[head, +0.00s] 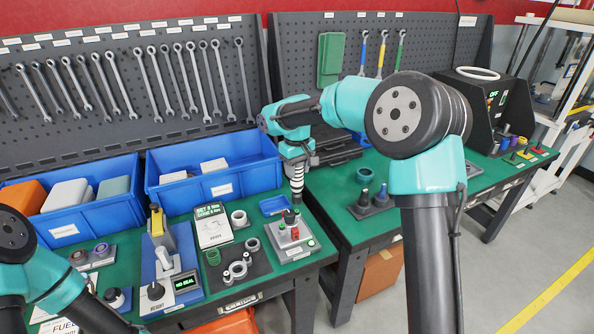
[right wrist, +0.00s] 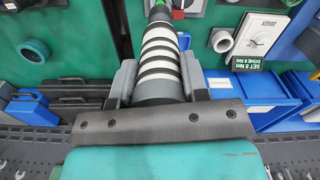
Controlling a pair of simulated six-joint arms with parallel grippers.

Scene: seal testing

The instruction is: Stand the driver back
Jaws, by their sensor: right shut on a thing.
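The driver (head: 297,183) has a black-and-white banded body and stands roughly upright in my right gripper (head: 298,160). In the right wrist view the two jaws (right wrist: 160,84) are shut on either side of the banded driver (right wrist: 160,52). Its lower end is just above or at a grey fixture (head: 309,248) with a black knob and a red part; I cannot tell whether they touch.
A small blue tray (head: 273,205) lies close behind the fixture. A dark block with knobs (head: 372,208) and a green ring (head: 364,175) are on the right bench. Blue bins (head: 213,185) stand behind.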

